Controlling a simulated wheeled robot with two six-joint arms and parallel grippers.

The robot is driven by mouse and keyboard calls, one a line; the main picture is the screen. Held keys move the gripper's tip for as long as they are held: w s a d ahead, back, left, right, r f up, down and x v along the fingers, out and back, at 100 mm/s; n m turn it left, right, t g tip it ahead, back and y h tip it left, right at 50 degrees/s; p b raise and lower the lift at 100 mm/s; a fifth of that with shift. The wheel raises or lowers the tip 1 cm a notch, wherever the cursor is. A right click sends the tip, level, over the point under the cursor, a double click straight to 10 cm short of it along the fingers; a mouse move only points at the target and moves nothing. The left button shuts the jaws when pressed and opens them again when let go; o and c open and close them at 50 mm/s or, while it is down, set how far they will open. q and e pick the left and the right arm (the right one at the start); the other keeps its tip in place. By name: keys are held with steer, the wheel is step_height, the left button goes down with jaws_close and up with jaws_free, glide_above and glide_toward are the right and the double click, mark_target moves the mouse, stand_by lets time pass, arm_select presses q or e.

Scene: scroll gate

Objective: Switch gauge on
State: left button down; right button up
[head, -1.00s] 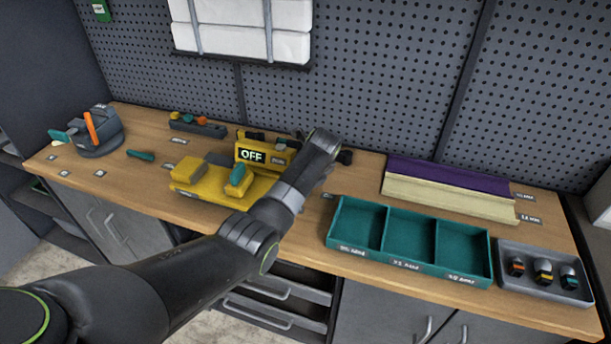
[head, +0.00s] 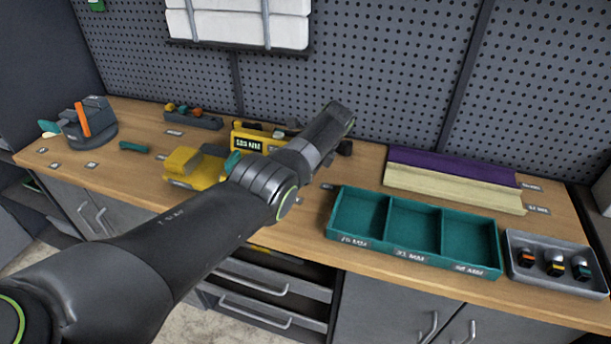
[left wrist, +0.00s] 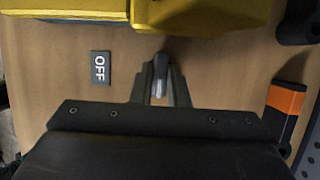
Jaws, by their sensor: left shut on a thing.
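The yellow gauge (head: 192,166) stands mid-bench, partly hidden by my left arm in the head view. Its display (head: 248,143) is lit with a figure ending in MM; the digits are too small to read surely. Its yellow body (left wrist: 190,14) also crosses the top of the left wrist view. My left gripper (left wrist: 161,78) is shut on a small grey switch lever (left wrist: 161,74), just below the gauge body in that view. In the head view the fingers are hidden behind my arm. An OFF label (left wrist: 100,68) lies on the bench to the left of the lever.
A teal three-compartment tray (head: 413,262) and a grey tray (head: 551,290) holding several small banded pieces are at the right. Purple and cream strips (head: 455,180) lie behind. A grey device (head: 88,125) stands at far left. An orange-and-black object (left wrist: 286,103) is right of my gripper.

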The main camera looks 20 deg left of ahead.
stand_by(0.5)
arm_select(q)
steer(key=c, duration=1.4)
jaws_free()
steer(key=shift+r, duration=0.1)
steer(key=shift+d+r, duration=0.1)
steer(key=shift+r, duration=0.15)
steer(key=b+v, duration=0.1)
steer(key=v, duration=1.5)
steer(key=shift+r, duration=0.35)
steer(key=shift+w+d, duration=0.1)
steer(key=shift+w, duration=0.05)
